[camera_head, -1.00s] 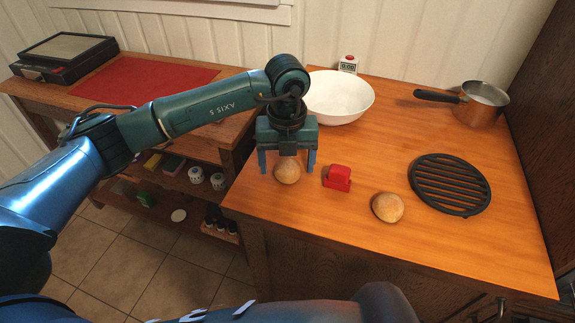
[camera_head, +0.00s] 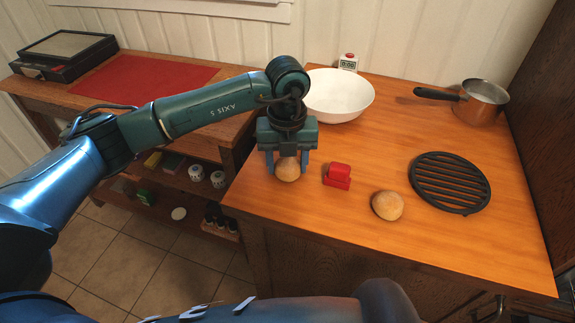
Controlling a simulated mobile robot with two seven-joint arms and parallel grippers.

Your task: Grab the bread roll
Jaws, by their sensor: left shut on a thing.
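A round brown bread roll (camera_head: 288,172) sits at the left part of the wooden counter, between the fingers of my left gripper (camera_head: 287,165). The gripper points down and is shut on this roll, with one finger on each side of it. A second bread roll (camera_head: 387,205) lies on the counter to the right, apart from the gripper. My right gripper is not in view.
A red block-like object (camera_head: 337,175) stands just right of the held roll. A white bowl (camera_head: 340,95) and a small timer (camera_head: 348,63) are behind. A black round trivet (camera_head: 450,183) and a copper pot (camera_head: 480,103) are at the right. The front counter is clear.

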